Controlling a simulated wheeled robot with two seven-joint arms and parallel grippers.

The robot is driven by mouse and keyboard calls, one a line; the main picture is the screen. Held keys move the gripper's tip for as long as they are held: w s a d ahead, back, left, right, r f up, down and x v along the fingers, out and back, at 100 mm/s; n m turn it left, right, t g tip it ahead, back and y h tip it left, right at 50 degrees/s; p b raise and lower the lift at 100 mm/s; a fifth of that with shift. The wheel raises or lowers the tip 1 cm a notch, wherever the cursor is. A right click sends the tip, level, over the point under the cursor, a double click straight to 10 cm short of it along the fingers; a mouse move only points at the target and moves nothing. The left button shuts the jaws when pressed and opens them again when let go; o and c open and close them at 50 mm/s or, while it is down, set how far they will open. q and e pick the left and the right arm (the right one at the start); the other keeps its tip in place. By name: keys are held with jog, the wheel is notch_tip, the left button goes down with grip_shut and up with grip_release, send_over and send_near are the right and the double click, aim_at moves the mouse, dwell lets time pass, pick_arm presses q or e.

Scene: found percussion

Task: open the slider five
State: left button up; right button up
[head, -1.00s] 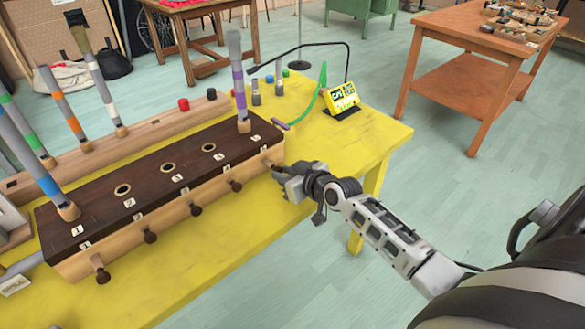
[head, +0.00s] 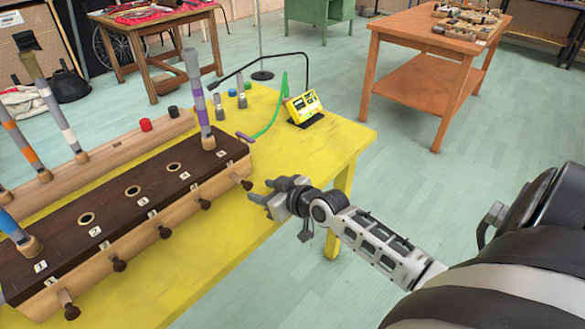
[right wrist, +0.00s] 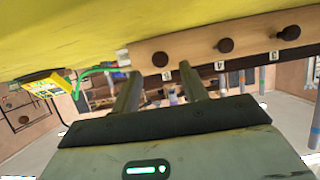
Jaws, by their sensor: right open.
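Slider five's dark round knob (head: 247,184) sticks out of the front of the long wooden box (head: 130,235), at its right end. In the right wrist view that knob (right wrist: 160,58) lies between the two fingertips, over the number 5 label. How far the slider is out is hard to tell. My right gripper (head: 261,191) is open and empty, just to the right of the knob, with a small gap visible; it also shows in the right wrist view (right wrist: 159,71). My left gripper is not in view.
Several other knobs, such as knob four (head: 205,203), line the box front. A striped tube (head: 196,95) stands on the box's right end. A yellow device (head: 303,106) sits on the yellow table (head: 340,140). The table's right front is clear.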

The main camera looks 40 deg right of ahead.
jog(key=v, duration=1.2)
jog(key=s+a+f+g, duration=0.1)
jog(key=s+a+f, duration=0.2)
jog(key=a, duration=0.3)
jog(key=s+a+f+g, duration=0.1)
jog(key=s+a+f, duration=0.2)
jog(key=a+f, duration=0.2)
jog(key=s+a+f+g+y, duration=0.1)
jog(key=s+a+f, duration=0.3)
jog(key=a, duration=0.3)
jog(key=shift+f+n, duration=0.15)
jog(key=shift+n, duration=0.25)
